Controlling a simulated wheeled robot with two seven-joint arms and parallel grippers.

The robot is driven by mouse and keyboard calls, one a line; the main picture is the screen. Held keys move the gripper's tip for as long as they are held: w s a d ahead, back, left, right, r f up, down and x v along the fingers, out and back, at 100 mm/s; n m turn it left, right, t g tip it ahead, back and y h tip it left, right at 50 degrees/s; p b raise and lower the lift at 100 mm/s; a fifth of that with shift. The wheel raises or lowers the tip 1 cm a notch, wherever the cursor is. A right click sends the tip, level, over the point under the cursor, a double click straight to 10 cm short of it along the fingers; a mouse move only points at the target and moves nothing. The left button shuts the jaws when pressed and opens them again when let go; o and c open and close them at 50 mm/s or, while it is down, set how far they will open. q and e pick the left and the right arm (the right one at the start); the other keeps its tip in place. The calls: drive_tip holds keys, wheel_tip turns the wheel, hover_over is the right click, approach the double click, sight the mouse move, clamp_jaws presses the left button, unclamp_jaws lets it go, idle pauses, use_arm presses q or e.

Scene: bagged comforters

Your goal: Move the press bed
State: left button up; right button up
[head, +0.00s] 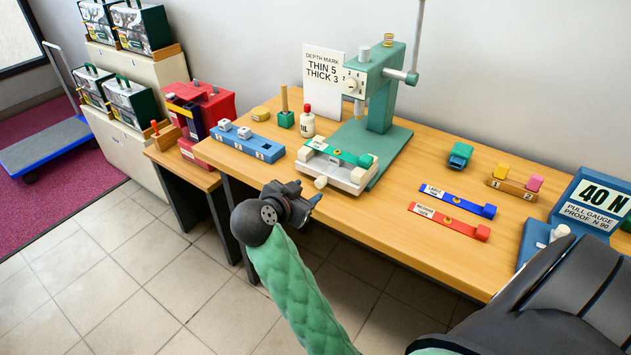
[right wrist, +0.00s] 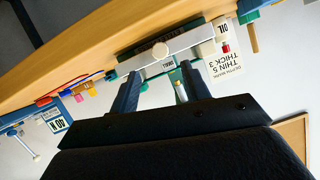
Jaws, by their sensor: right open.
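The green press (head: 378,110) stands on the wooden table with a dial and a side handle. My left gripper does not show.
A blue numbered block (head: 247,146), an oil bottle (head: 307,122) and a depth sign (head: 323,78) stand left of the press. Blue (head: 457,199) and red (head: 449,221) strips lie to the right, with a pull gauge (head: 590,203) beyond. The wooden table (head: 400,235) is bare at front centre.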

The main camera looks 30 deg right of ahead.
sight(319, 183)
drive_tip(key=x, duration=0.7)
drive_tip(key=shift+w+f+p, duration=0.1)
drive_tip(key=shift+w+p, duration=0.05)
drive_tip(key=shift+p, duration=0.25)
drive_tip(key=shift+d, duration=0.1)
clamp_jaws()
